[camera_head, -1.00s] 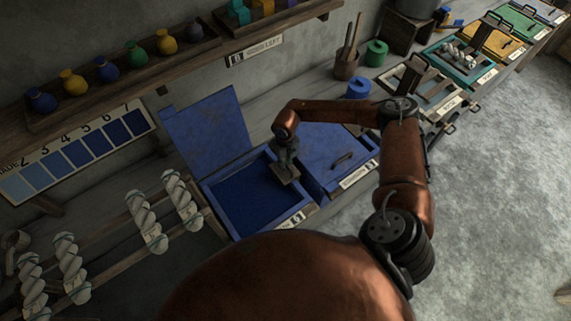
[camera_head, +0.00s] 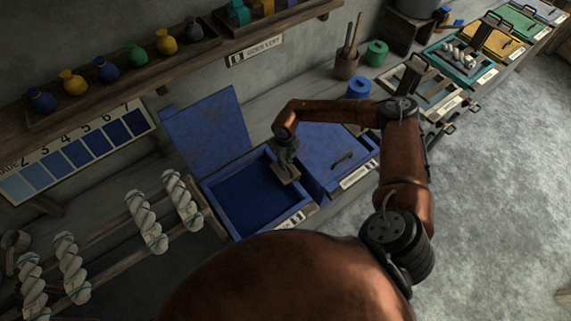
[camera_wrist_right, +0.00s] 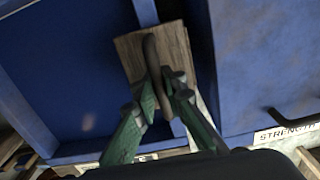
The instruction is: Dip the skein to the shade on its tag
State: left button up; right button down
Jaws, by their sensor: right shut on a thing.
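My right gripper (camera_head: 287,160) hangs over the right edge of an open blue vat (camera_head: 265,226). In the right wrist view its green fingers (camera_wrist_right: 166,100) are shut on a dark loop (camera_wrist_right: 152,60). The loop stands against a small wooden board (camera_wrist_right: 181,48), which also shows below the gripper in the head view (camera_head: 291,177). Dark blue dye (camera_head: 243,202) fills the vat; no skein can be made out in it. Pale twisted skeins, one nearby (camera_head: 182,198), lie on a rack at the left. I cannot read a shade tag. My left gripper is not in view.
A lidded blue vat (camera_head: 335,150) adjoins the open one on the right; the open vat's raised lid (camera_head: 205,130) stands behind. A numbered chart of blue shades (camera_head: 85,152) is at the left. More vats, one teal (camera_head: 455,58), line the bench at the upper right.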

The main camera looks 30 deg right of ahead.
jog(key=shift+s+f, duration=0.1)
jog(key=shift+s, duration=0.05)
notch_tip(320, 180, up, 9)
jog(key=p, duration=0.6)
notch_tip(320, 180, up, 10)
jog(key=p, duration=0.6)
jog(key=shift+w+f, duration=0.15)
jog(key=shift+w, duration=0.05)
jog(key=c, duration=0.8)
grip_release()
jog(key=shift+f, duration=0.1)
jog(key=shift+s, duration=0.1)
